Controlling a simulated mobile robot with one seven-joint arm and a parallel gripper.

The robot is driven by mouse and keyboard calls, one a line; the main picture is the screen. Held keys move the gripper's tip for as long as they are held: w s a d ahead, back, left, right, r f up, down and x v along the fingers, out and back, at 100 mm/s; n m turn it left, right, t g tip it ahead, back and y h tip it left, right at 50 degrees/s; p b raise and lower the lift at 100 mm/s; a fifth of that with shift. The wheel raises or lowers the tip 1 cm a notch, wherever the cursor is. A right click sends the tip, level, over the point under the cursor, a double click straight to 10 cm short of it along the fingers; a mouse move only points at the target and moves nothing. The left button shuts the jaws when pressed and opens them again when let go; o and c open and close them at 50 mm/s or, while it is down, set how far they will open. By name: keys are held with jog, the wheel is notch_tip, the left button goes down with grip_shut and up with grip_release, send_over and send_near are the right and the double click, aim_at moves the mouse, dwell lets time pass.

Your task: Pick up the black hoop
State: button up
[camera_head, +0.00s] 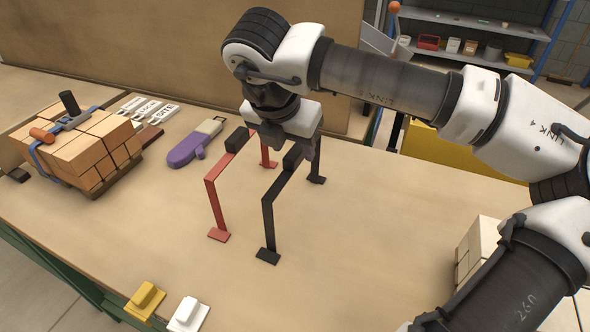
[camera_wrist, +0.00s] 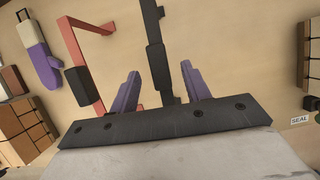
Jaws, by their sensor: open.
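The black hoop (camera_head: 268,214) stands upright on the table in the head view, a flat-bar frame on two feet with a thick black grip on its top bar. In the wrist view the black hoop (camera_wrist: 151,22) runs up the middle, its grip between the two purple fingers. My gripper (camera_wrist: 160,71) is open, a finger on each side of the grip with gaps showing. In the head view my gripper (camera_head: 298,143) is directly over the top bar and hides part of it. How deep the fingers reach is hard to tell.
A red hoop (camera_head: 213,199) with a black grip stands close on the left, also in the wrist view (camera_wrist: 73,46). Yellow (camera_head: 145,298) and white (camera_head: 187,314) blocks are in front. Pale bricks (camera_head: 478,246) are at right.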

aim_at(295, 151)
jog(key=shift+x, duration=1.7)
jog(key=shift+r, duration=0.1)
grip_shut()
